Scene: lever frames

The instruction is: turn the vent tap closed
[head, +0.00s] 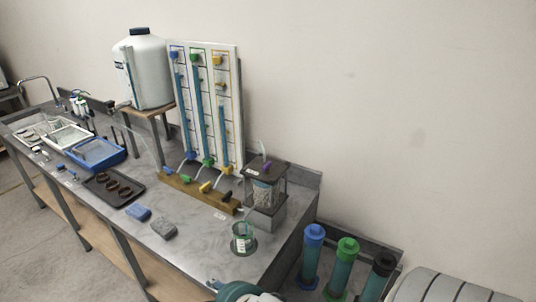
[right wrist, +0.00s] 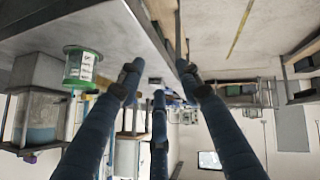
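The likely vent tap is a small purple handle (head: 266,166) on top of a clear cell (head: 264,192) with dark end plates, at the bench's right end in the head view. It is too small to tell how far it is turned. In the right wrist view, which looks upside down, the cell (right wrist: 35,118) stands at the left and a purple bit (right wrist: 29,158) shows at its end. My right gripper (right wrist: 158,84) has its dark blue fingers spread with nothing between them, apart from the cell. My left gripper is not in view.
A wooden block (head: 199,191) with coloured taps and a tube board (head: 205,105) stand to the left. Capped cylinders (head: 343,262) stand off the bench's right end. Sponges (head: 163,229) lie on the bench.

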